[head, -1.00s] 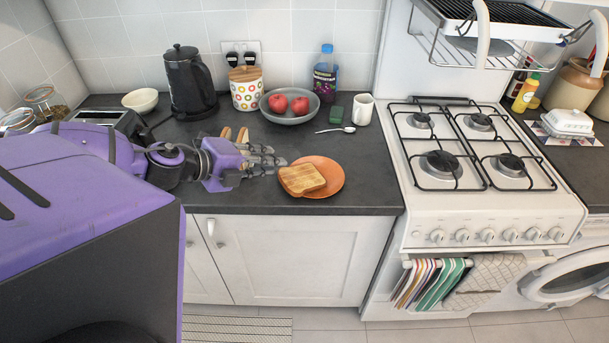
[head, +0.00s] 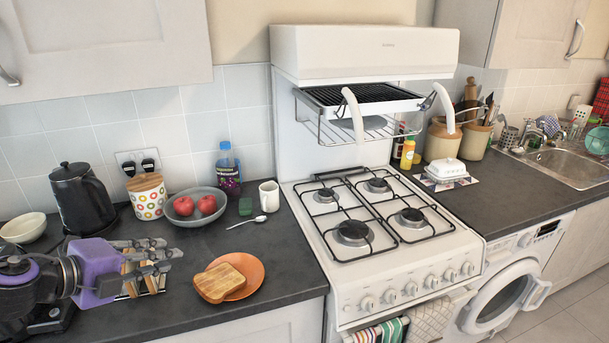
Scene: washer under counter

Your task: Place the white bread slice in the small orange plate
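A tan bread slice with a brown crust (head: 218,284) lies on the orange plate (head: 257,271). It covers the plate's left part and overhangs the rim on that side. My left gripper (head: 160,262) is to the left of the plate, apart from the bread on it. Its fingers point right and look spread, with nothing clearly held. Other upright bread pieces (head: 131,274) show close to the fingers, partly hidden by them; I cannot tell if they touch. My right gripper is not in view.
A grey bowl with red fruit (head: 196,221), a spoon (head: 245,223), a white mug (head: 269,195) and a green sponge (head: 245,206) stand behind the plate. A kettle (head: 82,198) is at the left. The gas stove (head: 400,260) borders the counter at right.

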